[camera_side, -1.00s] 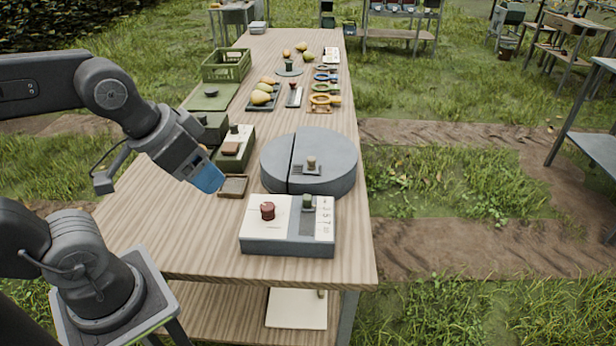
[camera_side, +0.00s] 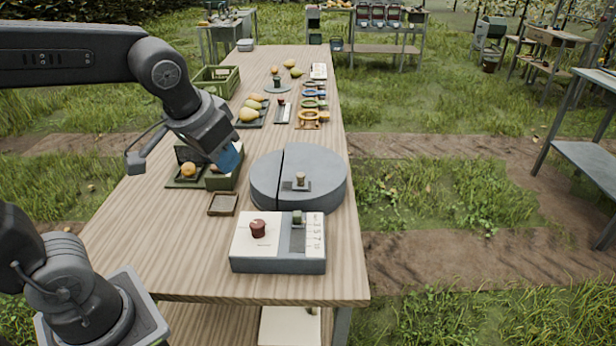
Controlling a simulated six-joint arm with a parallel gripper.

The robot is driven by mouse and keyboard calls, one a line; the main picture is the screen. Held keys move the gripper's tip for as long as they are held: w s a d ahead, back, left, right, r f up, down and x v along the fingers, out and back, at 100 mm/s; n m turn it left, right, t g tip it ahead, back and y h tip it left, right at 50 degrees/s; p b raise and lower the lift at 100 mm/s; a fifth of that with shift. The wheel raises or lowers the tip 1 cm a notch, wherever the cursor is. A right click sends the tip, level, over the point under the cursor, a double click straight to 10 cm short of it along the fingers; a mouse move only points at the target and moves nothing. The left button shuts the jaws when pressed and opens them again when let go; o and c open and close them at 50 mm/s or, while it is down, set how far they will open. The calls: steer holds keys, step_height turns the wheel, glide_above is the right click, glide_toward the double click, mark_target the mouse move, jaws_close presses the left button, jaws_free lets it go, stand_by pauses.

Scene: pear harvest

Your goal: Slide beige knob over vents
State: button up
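The beige knob (camera_side: 300,178) stands upright on a small dark plate on top of the round grey lid (camera_side: 325,168). A dark seam runs across the lid to the left of the knob. Vent openings are too small to make out clearly; the dark plate (camera_side: 289,186) shows beside the knob's base. My gripper (camera_side: 229,158), with a blue tip, hangs left of the lid, over the green boxes and apart from the knob. Its fingers cannot be told apart, so its opening is unclear.
A white-topped box (camera_side: 277,252) with a red knob (camera_side: 258,229) and a green knob (camera_side: 297,217) stands in front. A small brown tray (camera_side: 223,204) and a green box holding an orange fruit (camera_side: 188,170) lie left. Bare wood lies front left.

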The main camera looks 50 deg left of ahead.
steer(key=w, duration=0.4)
steer(key=w+f+n+g+y, duration=0.1)
steer(key=w, duration=0.4)
steer(key=w+f+y, duration=0.1)
steer(key=w, duration=0.3)
steer(key=shift+w+a+f+n, duration=0.15)
steer(key=shift+w+a+n, duration=0.15)
steer(key=shift+w, duration=0.1)
jaws_close()
steer(key=w+f+y, duration=0.1)
steer(key=w+f, duration=0.3)
steer(key=w, duration=0.2)
steer(key=n+g+y, duration=0.1)
steer(key=n+y, duration=0.1)
glide_toward(305, 183)
step_height(305, 183, down, 3)
steer(key=w+d, duration=0.2)
steer(key=a, duration=0.3)
steer(key=shift+s+f, duration=0.2)
steer(key=shift+s, duration=0.1)
steer(key=shift+s+a, duration=0.15)
steer(key=shift+a, duration=0.4)
